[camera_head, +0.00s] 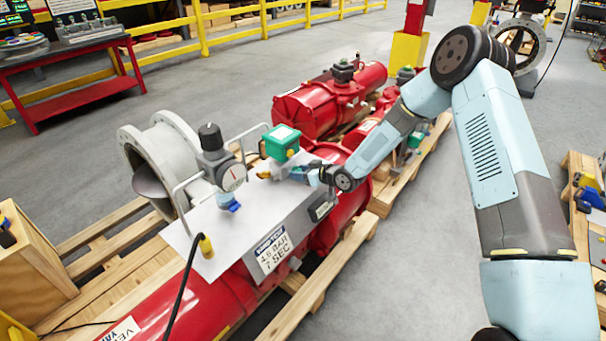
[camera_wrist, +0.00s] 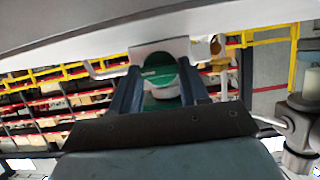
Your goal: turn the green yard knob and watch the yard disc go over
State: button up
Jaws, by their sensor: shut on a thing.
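The green yard knob (camera_wrist: 160,78) shows round and green between my gripper's two dark fingers (camera_wrist: 160,90) in the wrist view, and the fingers are shut on it.
A regulator with a dial gauge (camera_head: 232,176) and bent tube handles stand on the plate (camera_head: 195,225), left of my gripper. A black cable (camera_head: 180,300) runs from its yellow fitting. Red actuator cylinders (camera_head: 305,110) lie on wooden pallets.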

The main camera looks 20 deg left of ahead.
jog(key=o, duration=0.8)
jog(key=shift+s+a, duration=0.3)
jog(key=shift+s, duration=0.1)
jog(key=shift+w+d, duration=0.1)
jog(key=shift+w+d, duration=0.1)
jog(key=shift+d, duration=0.15)
jog(key=v, duration=1.3)
jog(key=shift+d+r, duration=0.1)
jog(key=shift+d, duration=0.05)
